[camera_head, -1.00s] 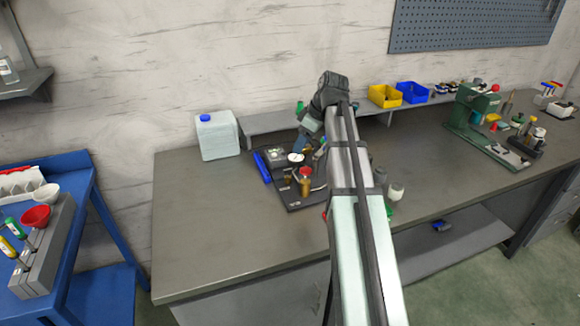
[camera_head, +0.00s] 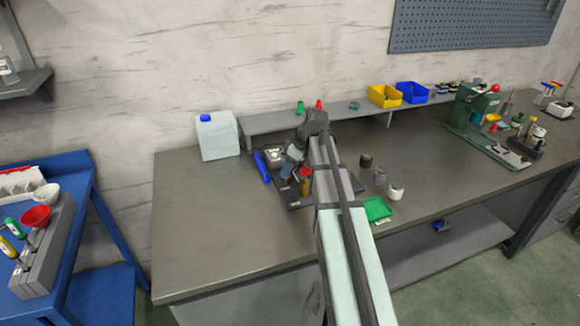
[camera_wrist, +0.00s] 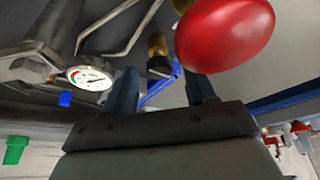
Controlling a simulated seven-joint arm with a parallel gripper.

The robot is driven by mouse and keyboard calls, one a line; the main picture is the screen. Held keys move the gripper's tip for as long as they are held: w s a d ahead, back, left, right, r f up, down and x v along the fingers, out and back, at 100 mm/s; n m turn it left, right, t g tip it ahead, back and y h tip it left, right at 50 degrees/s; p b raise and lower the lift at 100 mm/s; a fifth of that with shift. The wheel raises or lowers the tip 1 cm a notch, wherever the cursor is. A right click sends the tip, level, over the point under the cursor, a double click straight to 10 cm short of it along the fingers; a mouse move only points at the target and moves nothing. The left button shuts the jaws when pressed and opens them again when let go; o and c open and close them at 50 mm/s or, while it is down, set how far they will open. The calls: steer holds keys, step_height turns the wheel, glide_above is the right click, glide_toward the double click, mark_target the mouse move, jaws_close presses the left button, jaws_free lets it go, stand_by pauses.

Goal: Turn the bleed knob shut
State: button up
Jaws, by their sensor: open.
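In the wrist view, my gripper (camera_wrist: 163,82) is open, with one finger on each side of a small brass fitting with a dark end (camera_wrist: 158,62). I see nothing held, and I cannot tell whether the fingers touch the fitting. I cannot tell for sure which part is the bleed knob. A large red rounded knob (camera_wrist: 225,35) is close, above the right finger. A round pressure gauge (camera_wrist: 90,78) is left of the fingers. In the head view, my gripper (camera_head: 288,171) is low over the dark rig base (camera_head: 292,205); my arm hides part of the rig.
An amber bottle with a red cap (camera_head: 305,181) is close beside my gripper. A blue bar-like object (camera_head: 262,167) lies left of it. Small jars (camera_head: 396,191) and a green pad (camera_head: 376,209) are right of my arm. The bench's left part (camera_head: 195,220) is clear.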

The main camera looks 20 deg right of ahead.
steer(key=c, duration=1)
steer(key=shift+c, duration=0.2)
steer(key=shift+m, duration=0.3)
steer(key=m, duration=0.1)
steer(key=m+h, duration=0.1)
steer(key=m, duration=0.1)
steer(key=shift+s+a+t, duration=0.15)
steer(key=shift+a+t, duration=0.05)
steer(key=shift+t, duration=0.2)
steer(key=m+h, duration=0.1)
steer(key=m, duration=0.1)
steer(key=m+h, duration=0.1)
steer(key=m, duration=0.2)
steer(key=shift+a+t, duration=0.15)
steer(key=shift+t, duration=0.15)
steer(key=m+h, duration=0.2)
steer(key=m, duration=0.2)
steer(key=shift+a+m, duration=0.15)
steer(key=shift+m, duration=0.25)
steer(key=shift+a+m+g+h, duration=0.1)
steer(key=shift+m+g+h, duration=0.25)
steer(key=shift+m, duration=0.75)
steer(key=shift+m+g+h, duration=0.25)
steer(key=shift+m+g, duration=0.1)
steer(key=shift+m, duration=0.75)
